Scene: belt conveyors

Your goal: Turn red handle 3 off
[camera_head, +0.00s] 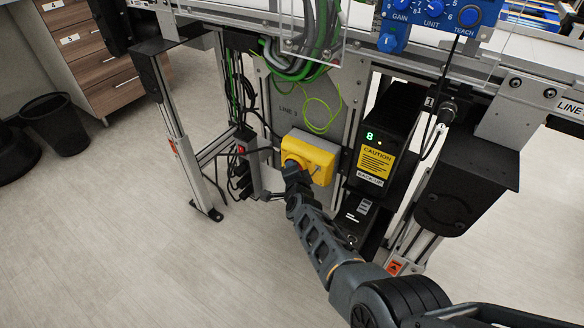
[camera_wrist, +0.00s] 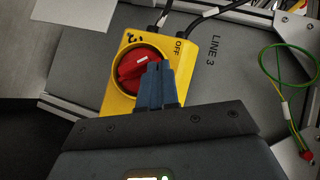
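The yellow switch box (camera_head: 318,158) is on the grey panel under the conveyor, below the text LINE 3. In the wrist view the yellow box (camera_wrist: 118,103) carries a round red handle (camera_wrist: 130,70) with a white mark on its bar. The word OFF is printed to the right of the handle. My gripper (camera_wrist: 158,66) has its two blue fingers close together, over the right part of the red handle. I cannot tell whether they touch it. In the head view my gripper (camera_head: 292,166) is at the box's left part and hides most of the handle.
A black back-up unit (camera_head: 385,125) with a yellow caution label stands right of the box. Green cables (camera_head: 300,60) hang above, and black cables with a power strip (camera_head: 247,160) are to the left. The floor at the front left is clear.

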